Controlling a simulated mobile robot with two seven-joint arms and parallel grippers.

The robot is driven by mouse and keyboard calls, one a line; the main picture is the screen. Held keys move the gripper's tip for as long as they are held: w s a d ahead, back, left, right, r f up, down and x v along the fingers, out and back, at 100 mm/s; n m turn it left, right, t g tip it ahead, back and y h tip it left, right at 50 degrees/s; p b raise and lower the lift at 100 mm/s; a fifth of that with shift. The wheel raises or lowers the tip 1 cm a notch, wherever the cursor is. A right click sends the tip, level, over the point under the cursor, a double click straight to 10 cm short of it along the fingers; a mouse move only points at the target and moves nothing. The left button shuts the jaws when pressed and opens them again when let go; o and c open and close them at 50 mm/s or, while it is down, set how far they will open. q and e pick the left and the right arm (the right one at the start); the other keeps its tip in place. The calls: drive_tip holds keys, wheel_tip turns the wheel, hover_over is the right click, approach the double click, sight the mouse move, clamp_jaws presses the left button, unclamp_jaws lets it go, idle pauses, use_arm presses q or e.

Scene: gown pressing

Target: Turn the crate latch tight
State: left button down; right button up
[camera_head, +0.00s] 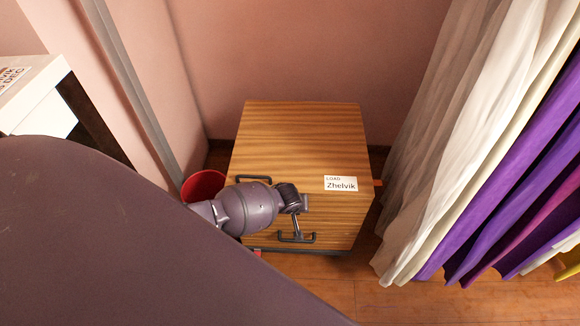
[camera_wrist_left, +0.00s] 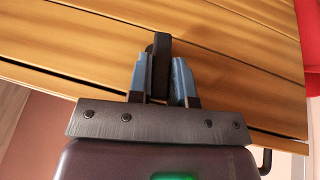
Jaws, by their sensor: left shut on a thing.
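The wooden crate (camera_head: 298,140) stands on the floor against the back wall, with a white label (camera_head: 341,184) reading "Zhelvik" near its front edge. My left gripper (camera_head: 303,203) reaches in from the left to the crate's upper front edge. In the left wrist view, its blue-padded fingers (camera_wrist_left: 160,82) are closed on both sides of a black latch bar (camera_wrist_left: 161,58) against the wooden slats. The latch is mostly hidden by the gripper in the head view. My right gripper is not in view.
A black handle (camera_head: 297,239) is on the crate's front, below the gripper. A red bin (camera_head: 203,186) stands left of the crate. White and purple curtains or gowns (camera_head: 480,130) hang at the right. A white-topped unit (camera_head: 35,95) is at the far left. Wooden floor shows in front.

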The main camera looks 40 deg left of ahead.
use_arm(q)
drive_tip(key=shift+w+d+g+y+p, duration=0.15)
drive_tip(key=shift+d+g+y+p, duration=0.25)
drive_tip(key=shift+y, duration=0.3)
drive_tip(key=shift+m, duration=0.3)
drive_tip(key=c, duration=1)
unclamp_jaws()
drive_tip(key=shift+c, duration=0.2)
drive_tip(key=shift+r, duration=0.1)
